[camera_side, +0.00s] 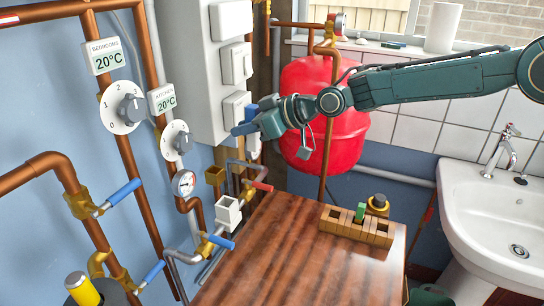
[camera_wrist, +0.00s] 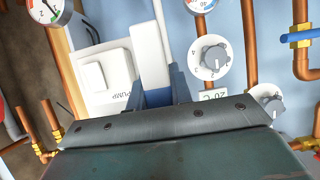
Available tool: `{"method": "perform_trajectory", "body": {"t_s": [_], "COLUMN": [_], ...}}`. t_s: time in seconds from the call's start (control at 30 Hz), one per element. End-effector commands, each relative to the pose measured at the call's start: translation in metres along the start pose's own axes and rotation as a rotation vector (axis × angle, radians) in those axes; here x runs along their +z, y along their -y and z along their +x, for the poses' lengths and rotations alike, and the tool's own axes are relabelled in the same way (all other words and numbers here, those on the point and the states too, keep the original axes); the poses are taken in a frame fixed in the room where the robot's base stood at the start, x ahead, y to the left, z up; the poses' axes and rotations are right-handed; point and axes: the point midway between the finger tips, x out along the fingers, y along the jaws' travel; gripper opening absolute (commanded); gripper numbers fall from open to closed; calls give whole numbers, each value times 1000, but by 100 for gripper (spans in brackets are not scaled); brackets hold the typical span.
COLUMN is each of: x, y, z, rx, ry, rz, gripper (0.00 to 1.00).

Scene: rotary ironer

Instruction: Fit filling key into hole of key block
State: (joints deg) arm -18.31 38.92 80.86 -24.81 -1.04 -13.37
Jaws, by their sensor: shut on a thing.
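My gripper (camera_side: 245,121) is high at the wall, beside the lower white switches. Its blue fingers also show in the wrist view (camera_wrist: 160,92), with a white part (camera_wrist: 150,55) between them; they are shut on it, though its exact shape is unclear. A white box with an open top (camera_side: 228,211), which looks like the key block, sits on the pipework below my gripper. A small green piece (camera_side: 360,211), possibly the filling key, stands upright in a slot of the wooden rack (camera_side: 338,224) on the table, well away from my gripper.
The brown table (camera_side: 285,265) is mostly clear. A red tank (camera_side: 312,120) stands behind my arm, and a white sink (camera_side: 500,205) is at right. Copper pipes, blue-handled valves (camera_side: 125,191) and dials (camera_side: 123,108) crowd the left. The pump switch (camera_wrist: 105,75) is close in the wrist view.

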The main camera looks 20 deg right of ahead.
Motion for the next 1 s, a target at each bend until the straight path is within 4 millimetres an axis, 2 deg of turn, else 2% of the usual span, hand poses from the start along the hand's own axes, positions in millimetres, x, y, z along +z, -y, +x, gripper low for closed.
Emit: {"method": "perform_trajectory", "body": {"t_s": [0.03, 0.2, 0.5, 0.8, 1.0], "x": [12, 49, 112, 167, 196], "y": [-14, -48, -96, -124, -133], "z": [-7, -33, -88, -153, -201], "rx": [2, -10, -26, -28, -15], "ry": [3, 2, 1, 0, -1], "rz": [5, -1, -9, -10, -5], "gripper": [0, 0, 0, 0, 0]}}
